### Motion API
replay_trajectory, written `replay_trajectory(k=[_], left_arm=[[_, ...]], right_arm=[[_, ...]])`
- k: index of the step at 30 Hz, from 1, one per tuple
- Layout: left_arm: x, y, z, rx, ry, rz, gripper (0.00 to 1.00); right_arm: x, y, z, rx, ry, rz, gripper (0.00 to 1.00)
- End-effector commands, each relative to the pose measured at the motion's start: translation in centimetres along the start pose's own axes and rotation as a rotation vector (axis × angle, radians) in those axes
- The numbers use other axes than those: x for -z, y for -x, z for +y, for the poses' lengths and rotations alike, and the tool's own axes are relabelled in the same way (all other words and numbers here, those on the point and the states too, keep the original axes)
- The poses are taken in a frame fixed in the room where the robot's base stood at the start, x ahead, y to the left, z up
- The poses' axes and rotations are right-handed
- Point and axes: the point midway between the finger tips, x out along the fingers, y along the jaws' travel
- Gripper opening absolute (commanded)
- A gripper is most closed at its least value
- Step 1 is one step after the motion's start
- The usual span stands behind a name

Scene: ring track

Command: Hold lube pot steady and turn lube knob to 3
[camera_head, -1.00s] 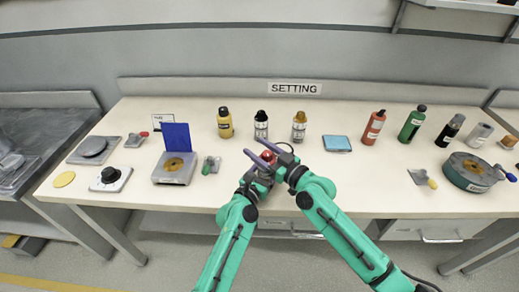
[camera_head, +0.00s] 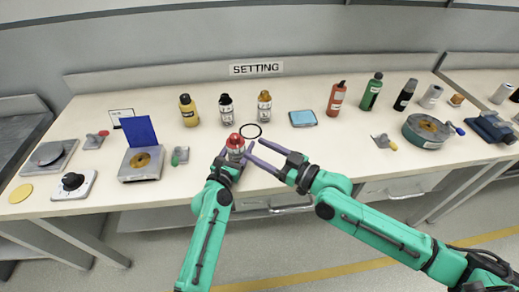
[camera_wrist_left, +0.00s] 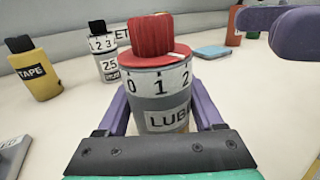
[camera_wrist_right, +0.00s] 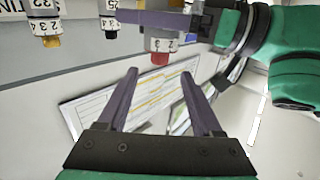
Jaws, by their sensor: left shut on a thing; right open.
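The lube pot (camera_wrist_left: 168,92) is a grey and white cylinder marked LUB, with a red ribbed knob (camera_wrist_left: 150,38) on top. It stands upright on the bench in the head view (camera_head: 236,155). Its dial shows 0, 1 and 2 in the left wrist view; a pale mark on the knob's disc appears between 1 and 2. My left gripper (camera_wrist_left: 165,115) is shut around the pot's body. My right gripper (camera_head: 252,148) is open just right of the pot. In the right wrist view, upside down, the red knob (camera_wrist_right: 160,58) lies just beyond its fingertips, not between them.
Yellow (camera_head: 188,112), white-and-black (camera_head: 226,110) and amber-topped (camera_head: 264,106) bottles stand at the back. A blue tray (camera_head: 302,118) is to the right. A device with a blue plate (camera_head: 141,162) stands left.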

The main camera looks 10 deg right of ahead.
Motion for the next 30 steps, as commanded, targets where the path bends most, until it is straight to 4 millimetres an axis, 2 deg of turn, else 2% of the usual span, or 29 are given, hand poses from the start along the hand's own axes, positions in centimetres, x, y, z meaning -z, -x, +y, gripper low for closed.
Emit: replay_trajectory(k=[10, 14, 17, 27, 30], left_arm=[[0.1, 0.0, 0.1, -0.001, -0.001, 0.001, 0.03], [0.1, 0.0, 0.1, -0.001, -0.001, 0.001, 0.03], [0.1, 0.0, 0.1, -0.001, 0.000, 0.001, 0.03], [0.0, 0.0, 0.0, -0.001, 0.000, 0.001, 0.03], [0.1, 0.0, 0.0, -0.001, 0.000, 0.001, 0.03]], right_arm=[[0.0, 0.0, 0.1, 0.004, 0.009, -0.002, 0.67], [0.0, -0.9, 0.0, 0.009, 0.011, 0.003, 0.67], [0.0, -2.4, -0.1, 0.009, 0.007, 0.003, 0.67], [0.1, -10.3, -0.1, 0.009, 0.010, 0.000, 0.67], [0.0, -11.5, 0.0, 0.008, 0.011, -0.001, 0.67]])
